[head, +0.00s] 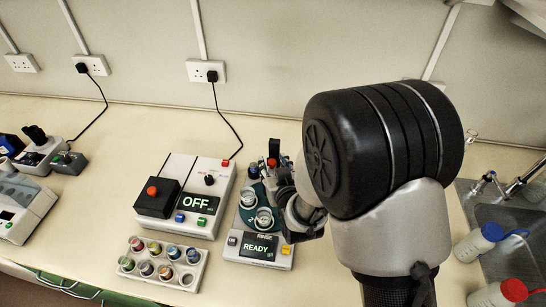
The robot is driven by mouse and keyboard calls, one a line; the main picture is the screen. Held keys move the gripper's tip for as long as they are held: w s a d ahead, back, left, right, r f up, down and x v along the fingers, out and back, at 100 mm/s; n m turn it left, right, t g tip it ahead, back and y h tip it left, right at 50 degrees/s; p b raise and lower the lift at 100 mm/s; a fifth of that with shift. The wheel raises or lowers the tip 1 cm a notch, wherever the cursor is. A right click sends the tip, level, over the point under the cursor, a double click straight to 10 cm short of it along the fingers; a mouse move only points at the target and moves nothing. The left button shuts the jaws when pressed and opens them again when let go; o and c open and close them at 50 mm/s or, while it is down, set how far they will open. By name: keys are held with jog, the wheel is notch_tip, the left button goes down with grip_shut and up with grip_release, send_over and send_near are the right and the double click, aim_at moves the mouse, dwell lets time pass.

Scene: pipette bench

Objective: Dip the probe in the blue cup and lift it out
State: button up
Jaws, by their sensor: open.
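A white rack (203,270) at the front holds several small cups in two rows. A cup that looks blue (173,252) is in its back row; the cups are small, so their colours are hard to tell. An upright dark piece with an orange-red top (273,149) stands at the back of the rinse station (238,247); I cannot tell whether it is the probe. My gripper (290,208) is open at the station's right side, to the right of and behind the rack. My arm hides part of it and of the station.
The station's display reads READY, and it carries glass cups (265,218). A white box (215,175) reading OFF stands to its left. Other instruments (40,150) are at the far left. A sink (490,215) and capped bottles (478,243) are at the right.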

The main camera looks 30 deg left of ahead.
jog(key=shift+s, duration=0.1)
jog(key=shift+c, duration=0.2)
grip_shut()
dwell(0.4)
